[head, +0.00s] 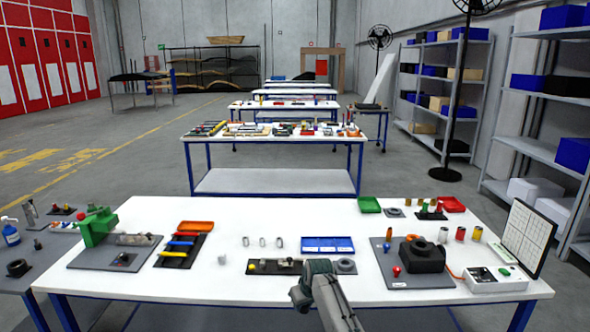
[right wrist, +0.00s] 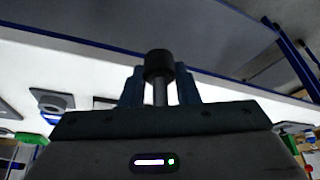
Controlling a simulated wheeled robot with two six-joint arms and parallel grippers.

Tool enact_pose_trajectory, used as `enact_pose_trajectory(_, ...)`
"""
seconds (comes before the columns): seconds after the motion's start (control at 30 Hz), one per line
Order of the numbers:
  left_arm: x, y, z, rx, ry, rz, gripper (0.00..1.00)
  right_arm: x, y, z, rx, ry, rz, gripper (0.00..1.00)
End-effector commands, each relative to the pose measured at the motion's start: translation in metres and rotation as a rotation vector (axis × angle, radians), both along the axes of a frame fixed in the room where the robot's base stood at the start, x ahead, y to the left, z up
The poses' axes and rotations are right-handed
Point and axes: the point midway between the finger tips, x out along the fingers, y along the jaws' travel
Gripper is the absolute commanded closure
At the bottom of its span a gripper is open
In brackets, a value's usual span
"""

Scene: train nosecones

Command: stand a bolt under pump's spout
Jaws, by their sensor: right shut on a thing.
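A blue bottle with a white pump top (head: 11,232) stands on the grey side table at the far left; its spout is too small to make out clearly. My right gripper (head: 318,268) is over the front edge of the white table, far to the right of the bottle. In the right wrist view, my right gripper (right wrist: 160,88) is shut on a bolt (right wrist: 159,66) with a dark round head and a grey shank between the fingers. The bolt is hidden in the head view. My left gripper is not in view.
The white table (head: 215,285) holds a green press (head: 97,227), a black strip tray (head: 181,250), a blue tray (head: 327,245) and a black block fixture (head: 421,256). The side table (head: 32,262) also carries a black ring (head: 18,268) and small parts near the bottle.

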Motion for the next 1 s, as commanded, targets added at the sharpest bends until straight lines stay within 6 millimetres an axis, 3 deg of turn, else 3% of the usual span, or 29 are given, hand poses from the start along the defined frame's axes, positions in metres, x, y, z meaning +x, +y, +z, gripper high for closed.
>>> enact_pose_trajectory(0.1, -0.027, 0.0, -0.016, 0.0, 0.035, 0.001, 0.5, 0.0, 0.0, -0.014, 0.0, 0.0, 0.0, 0.94)
enact_pose_trajectory(0.2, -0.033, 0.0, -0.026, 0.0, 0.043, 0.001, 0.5, 0.0, 0.0, -0.024, 0.0, 0.0, 0.0, 0.94)
enact_pose_trajectory(0.53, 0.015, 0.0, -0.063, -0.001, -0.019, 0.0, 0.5, 0.0, 0.0, -0.064, 0.0, 0.0, 0.0, 0.94)
enact_pose_trajectory(0.7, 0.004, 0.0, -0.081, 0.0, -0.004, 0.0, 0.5, 0.001, 0.0, -0.081, 0.0, -0.001, 0.0, 0.94)
enact_pose_trajectory(1.0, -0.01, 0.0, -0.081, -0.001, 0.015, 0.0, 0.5, 0.001, 0.0, -0.08, 0.0, -0.001, 0.0, 0.94)
